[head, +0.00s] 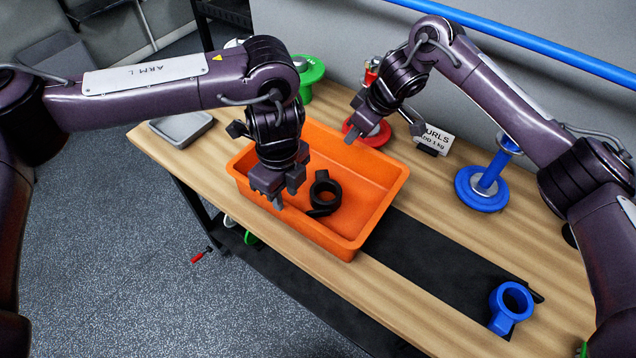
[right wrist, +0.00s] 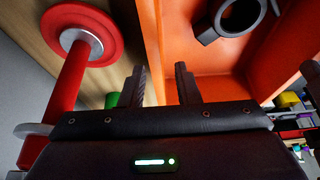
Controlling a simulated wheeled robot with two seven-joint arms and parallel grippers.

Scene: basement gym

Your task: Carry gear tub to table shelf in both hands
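The orange gear tub (head: 372,225) stands on the wooden table (head: 225,150), with a black ring-shaped collar (head: 324,193) inside it. My left gripper (head: 283,195) is over the tub's near left wall, pointing down, with its fingers apart; whether it touches the rim is unclear. My right gripper (head: 354,128) is at the tub's far side. In the right wrist view its fingers (right wrist: 160,85) are apart, with the tub's wall (right wrist: 152,45) ahead between them, and no grip shows. A dark lower shelf (head: 300,285) shows under the table's near edge.
A red weight (head: 376,136), a sign (head: 435,138) and a blue dumbbell (head: 484,190) stand behind the tub. A green weight (head: 312,72) and a grey tray (head: 182,127) are farther left. A black mat (head: 440,262) and a blue collar (head: 510,305) lie right. Floor at left is mostly clear.

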